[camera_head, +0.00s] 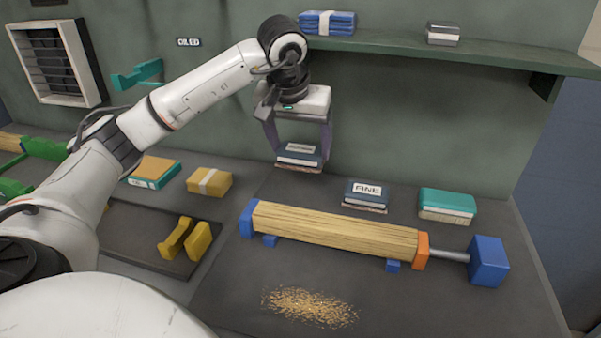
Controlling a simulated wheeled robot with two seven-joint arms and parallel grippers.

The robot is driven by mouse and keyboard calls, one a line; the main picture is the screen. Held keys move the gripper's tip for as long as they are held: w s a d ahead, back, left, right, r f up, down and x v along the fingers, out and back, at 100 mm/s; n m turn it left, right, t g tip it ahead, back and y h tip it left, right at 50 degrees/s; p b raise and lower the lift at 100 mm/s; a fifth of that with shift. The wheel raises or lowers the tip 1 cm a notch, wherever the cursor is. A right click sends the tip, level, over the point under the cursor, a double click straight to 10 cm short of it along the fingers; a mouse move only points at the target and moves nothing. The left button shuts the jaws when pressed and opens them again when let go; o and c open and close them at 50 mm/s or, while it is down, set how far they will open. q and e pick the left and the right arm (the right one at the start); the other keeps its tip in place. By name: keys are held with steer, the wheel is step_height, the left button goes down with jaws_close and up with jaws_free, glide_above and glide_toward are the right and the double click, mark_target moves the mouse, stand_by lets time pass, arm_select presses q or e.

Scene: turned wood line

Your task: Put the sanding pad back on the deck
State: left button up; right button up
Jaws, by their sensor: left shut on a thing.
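My left gripper (299,150) is shut on a dark blue sanding pad (299,158) with a pale label, its fingers on the pad's two sides. The held pad is level, over the back of the deck near the wall; I cannot tell whether its underside touches anything. A second blue pad marked FINE (367,190) lies on the dark deck (430,312) to the right of it. My right gripper is not in view.
A wood blank (335,228) is held between blue and orange end blocks, in front of the pads. A teal block (447,203) sits at the right. Shavings (310,307) lie in front. A green shelf (450,49) runs above. A yellow block (209,181) lies left of the held pad.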

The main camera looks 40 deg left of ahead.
mark_target(299, 165)
arm_select(q)
step_height(299, 165, down, 5)
steer(key=shift+f, duration=0.15)
steer(key=shift+x, duration=1.45)
steer(key=shift+s, duration=0.15)
steer(key=shift+f, duration=0.2)
steer(key=o, duration=1)
steer(key=shift+o, duration=0.2)
steer(key=shift+d+r, duration=0.1)
steer(key=shift+r, duration=0.4)
steer(key=v, duration=1.1)
steer(key=shift+s+r, duration=0.15)
steer(key=shift+s, duration=0.1)
